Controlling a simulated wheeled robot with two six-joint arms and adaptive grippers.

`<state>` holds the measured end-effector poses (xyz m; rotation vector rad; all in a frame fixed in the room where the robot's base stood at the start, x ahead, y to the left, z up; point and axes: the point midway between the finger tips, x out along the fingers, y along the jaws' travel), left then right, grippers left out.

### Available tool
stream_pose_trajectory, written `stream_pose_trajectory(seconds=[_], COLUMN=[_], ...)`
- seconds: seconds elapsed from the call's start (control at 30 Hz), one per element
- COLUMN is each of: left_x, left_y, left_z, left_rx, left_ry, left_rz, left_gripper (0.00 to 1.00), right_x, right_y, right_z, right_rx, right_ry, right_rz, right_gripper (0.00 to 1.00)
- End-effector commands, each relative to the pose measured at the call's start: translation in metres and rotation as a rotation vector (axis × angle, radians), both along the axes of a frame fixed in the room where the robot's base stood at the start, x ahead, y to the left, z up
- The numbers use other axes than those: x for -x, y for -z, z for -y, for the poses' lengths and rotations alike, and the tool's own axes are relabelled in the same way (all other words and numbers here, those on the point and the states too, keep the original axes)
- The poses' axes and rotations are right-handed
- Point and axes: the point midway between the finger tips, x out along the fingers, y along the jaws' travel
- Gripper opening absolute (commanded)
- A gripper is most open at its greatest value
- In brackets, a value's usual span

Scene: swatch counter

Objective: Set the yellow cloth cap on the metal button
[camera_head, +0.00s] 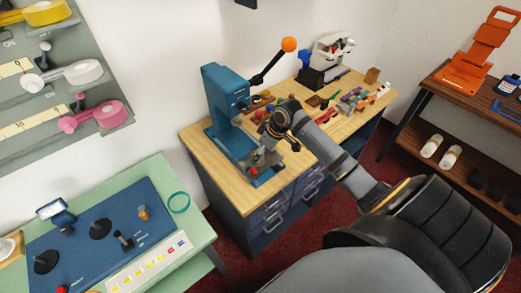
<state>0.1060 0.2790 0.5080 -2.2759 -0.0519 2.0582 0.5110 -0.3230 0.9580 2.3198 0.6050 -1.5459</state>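A blue hand press (225,100) with an orange-balled lever stands on the wooden bench. At the foot of the press is a small metal part (257,158) with red beside it; I cannot tell for certain that it is the metal button. My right gripper (274,143) reaches in from the right and hangs close in front of the press, above the bench edge. Its fingertips are small and partly hidden, so I cannot tell if they are open or hold anything. I cannot make out the yellow cloth cap. My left gripper is out of view.
Small coloured pieces (352,97) and a white-topped machine (326,58) stand on the bench (222,178) behind my arm. A green table with a blue control panel (100,232) is at lower left. A shelf with an orange stand (478,55) is at right.

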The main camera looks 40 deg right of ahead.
Motion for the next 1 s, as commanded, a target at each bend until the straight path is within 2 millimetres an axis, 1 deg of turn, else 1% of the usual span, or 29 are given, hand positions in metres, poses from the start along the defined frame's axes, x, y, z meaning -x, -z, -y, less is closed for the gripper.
stream_pose_trajectory(seconds=[0.23,0.33,0.37,0.6,0.7,0.83,1.0], left_x=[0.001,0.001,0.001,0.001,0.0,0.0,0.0], left_y=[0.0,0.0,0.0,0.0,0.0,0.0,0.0], left_z=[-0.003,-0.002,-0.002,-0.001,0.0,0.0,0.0], left_rx=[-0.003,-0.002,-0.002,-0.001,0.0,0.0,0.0], left_ry=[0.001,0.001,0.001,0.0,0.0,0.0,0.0], left_rz=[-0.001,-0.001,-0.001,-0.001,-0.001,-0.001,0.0], left_gripper=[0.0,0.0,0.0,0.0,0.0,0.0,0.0], right_x=[0.0,0.003,0.004,0.023,0.03,0.035,0.039], right_y=[-0.001,-0.009,-0.014,-0.064,-0.081,-0.096,-0.107], right_z=[0.001,0.003,0.005,0.016,0.019,0.022,0.023], right_rx=[0.001,0.003,0.006,0.012,0.011,0.01,0.005], right_ry=[-0.001,0.0,0.0,-0.002,-0.001,-0.002,-0.001], right_rz=[0.001,0.002,0.002,0.001,0.001,0.002,0.001], right_gripper=[0.68,0.68,0.68,0.68,0.68,0.68,0.68])
